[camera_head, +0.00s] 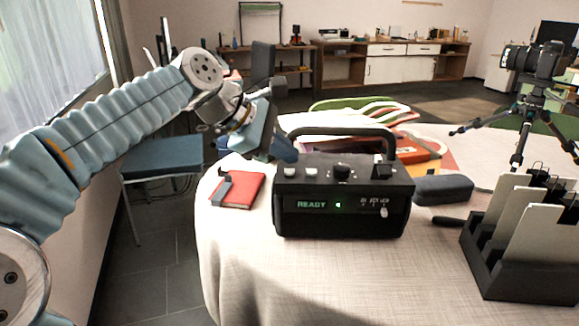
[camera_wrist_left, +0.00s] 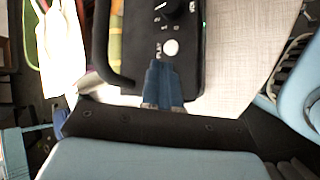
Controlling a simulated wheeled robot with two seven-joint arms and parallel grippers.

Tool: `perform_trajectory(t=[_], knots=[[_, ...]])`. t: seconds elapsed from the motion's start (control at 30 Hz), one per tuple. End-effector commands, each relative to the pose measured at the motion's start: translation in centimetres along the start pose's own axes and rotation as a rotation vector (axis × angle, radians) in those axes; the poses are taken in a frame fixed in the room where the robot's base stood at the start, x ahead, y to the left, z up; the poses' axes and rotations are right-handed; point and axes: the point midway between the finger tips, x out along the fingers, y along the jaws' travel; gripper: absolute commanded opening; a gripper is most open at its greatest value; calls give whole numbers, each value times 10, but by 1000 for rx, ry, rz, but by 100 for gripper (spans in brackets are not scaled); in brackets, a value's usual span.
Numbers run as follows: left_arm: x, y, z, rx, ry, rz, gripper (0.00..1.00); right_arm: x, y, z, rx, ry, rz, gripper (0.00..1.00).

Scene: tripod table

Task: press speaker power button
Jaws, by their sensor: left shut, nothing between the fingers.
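The black speaker (camera_head: 340,217) stands upright on the table with a carry handle arching over its top. Its front display reads READY beside a small green light. Two pale buttons sit at the left of the top panel, a left one (camera_head: 290,171) and a right one (camera_head: 311,171), next to a black knob (camera_head: 342,172). My left gripper (camera_head: 286,152) is shut and empty, its blue fingers just above the speaker's left end. In the left wrist view, the fingertips (camera_wrist_left: 162,66) lie beside one round white button (camera_wrist_left: 171,47); the other is hidden. Contact cannot be told.
A red notebook (camera_head: 237,190) lies left of the speaker. A dark case (camera_head: 442,189) and a black rack (camera_head: 520,262) with pale panels are to the right. A camera on a tripod (camera_head: 532,95) stands behind. The cloth in front of the speaker is clear.

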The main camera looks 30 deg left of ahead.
Motion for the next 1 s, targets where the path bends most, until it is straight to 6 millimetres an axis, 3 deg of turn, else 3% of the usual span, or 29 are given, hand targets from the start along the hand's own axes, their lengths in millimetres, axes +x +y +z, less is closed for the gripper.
perform_trajectory(t=[0.17, 0.47, 1.0], knots=[[0, 0, 0, 0, 0, 0, 0, 0, 0, 0, 0, 0, 0, 36], [-21, 16, 15, 0, 0, 1, 0, -24, -9, 0, 0, 0, 0, 36], [-35, 25, 25, 0, 0, 0, 0, -18, -7, 0, 0, 0, 0, 36]])
